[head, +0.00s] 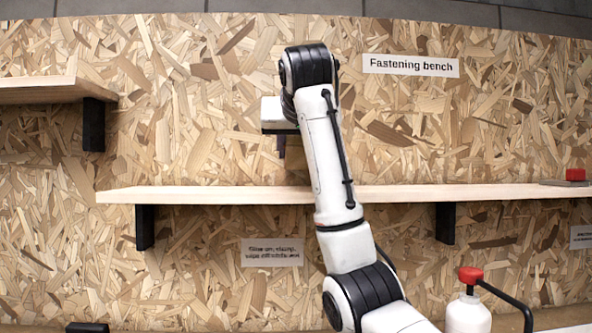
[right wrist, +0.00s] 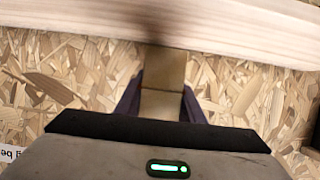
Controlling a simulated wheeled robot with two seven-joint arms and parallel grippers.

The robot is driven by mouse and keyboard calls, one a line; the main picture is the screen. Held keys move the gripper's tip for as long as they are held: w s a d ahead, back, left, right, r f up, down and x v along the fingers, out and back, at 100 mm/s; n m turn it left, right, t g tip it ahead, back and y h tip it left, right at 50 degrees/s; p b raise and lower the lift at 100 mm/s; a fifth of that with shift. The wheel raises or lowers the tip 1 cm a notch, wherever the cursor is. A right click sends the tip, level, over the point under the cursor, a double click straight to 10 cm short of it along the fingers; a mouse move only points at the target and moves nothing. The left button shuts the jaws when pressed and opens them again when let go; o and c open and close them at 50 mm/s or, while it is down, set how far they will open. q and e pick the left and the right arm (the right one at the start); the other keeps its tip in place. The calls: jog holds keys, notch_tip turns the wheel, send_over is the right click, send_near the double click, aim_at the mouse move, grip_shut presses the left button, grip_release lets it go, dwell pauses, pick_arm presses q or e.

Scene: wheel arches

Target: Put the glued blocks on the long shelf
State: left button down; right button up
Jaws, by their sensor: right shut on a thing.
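The long shelf (head: 240,195) is a pale wooden board running across the middle of the head view. My right arm reaches up in front of it, and its gripper (head: 281,148) is above the board, close to the back panel. In the right wrist view, my right gripper (right wrist: 161,88) is shut on the glued blocks (right wrist: 162,103), a narrow tan piece with a seam across it. A pale board, apparently the long shelf (right wrist: 230,28), crosses the top of that view. The blocks' far end lies close to its shadowed edge; I cannot tell whether they touch. My left gripper is not seen.
A red piece on a grey base (head: 575,176) stands at the shelf's right end. A shorter shelf (head: 45,92) is at upper left. A white bottle with a red cap (head: 468,312) stands below right. The visible shelf left of my arm is clear.

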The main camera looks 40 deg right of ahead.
aim_at(296, 167)
notch_tip(296, 167, down, 4)
jog(key=shift+w+d+r+b, duration=0.1)
jog(key=shift+b, duration=0.4)
jog(key=o, duration=1.1)
